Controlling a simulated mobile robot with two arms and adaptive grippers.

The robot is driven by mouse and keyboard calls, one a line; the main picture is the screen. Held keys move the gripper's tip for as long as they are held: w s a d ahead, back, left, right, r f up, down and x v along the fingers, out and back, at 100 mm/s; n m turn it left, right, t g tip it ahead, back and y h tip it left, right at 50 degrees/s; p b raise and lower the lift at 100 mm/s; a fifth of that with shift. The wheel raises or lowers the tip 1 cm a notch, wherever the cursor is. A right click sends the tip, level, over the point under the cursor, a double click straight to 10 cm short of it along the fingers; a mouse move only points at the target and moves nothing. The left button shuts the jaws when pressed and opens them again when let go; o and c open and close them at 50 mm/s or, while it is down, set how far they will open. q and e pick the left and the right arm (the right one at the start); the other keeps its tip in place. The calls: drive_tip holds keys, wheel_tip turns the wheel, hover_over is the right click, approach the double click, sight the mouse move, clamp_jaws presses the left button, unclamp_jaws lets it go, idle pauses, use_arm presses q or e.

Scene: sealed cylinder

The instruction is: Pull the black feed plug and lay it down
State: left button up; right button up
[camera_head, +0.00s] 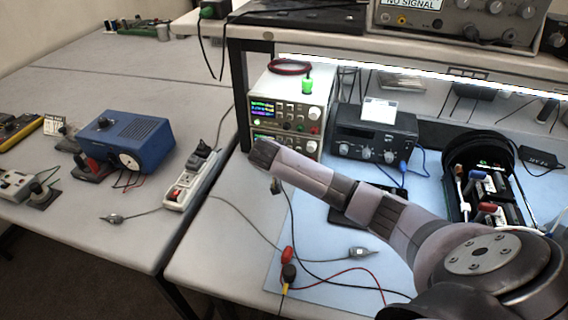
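My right arm comes in from the lower right. Its dark far end, at my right gripper (263,153), is in front of the lower part of the stacked bench power supplies (290,105). The fingers cannot be made out, nor whether they hold anything. A small dark piece (276,187) shows just below that end, with a black lead beneath it; I cannot tell what it is. A black plug (289,274) with a yellowish tip lies at the bench's front, close to a red plug (287,254). Another black plug (203,149) sits in the white power strip (190,182). My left gripper is not in view.
A blue box (126,142) with leads stands on the left table. A dark radio-like unit (373,135) and a black organiser (487,170) stand behind my arm. A grey-tipped lead (361,252) lies on the pale blue mat (325,285). An overhead shelf crosses the back.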

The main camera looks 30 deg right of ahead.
drive_tip(key=shift+p, duration=0.5)
idle(0.8)
clamp_jaws()
idle(0.6)
idle(0.4)
drive_tip(key=shift+s+a+p, duration=0.85)
drive_tip(key=shift+a+p, duration=0.1)
drive_tip(key=shift+a, duration=0.1)
drive_tip(key=shift+s+a+p, duration=0.9)
drive_tip(key=shift+s+a, duration=0.2)
drive_tip(key=shift+a, duration=0.15)
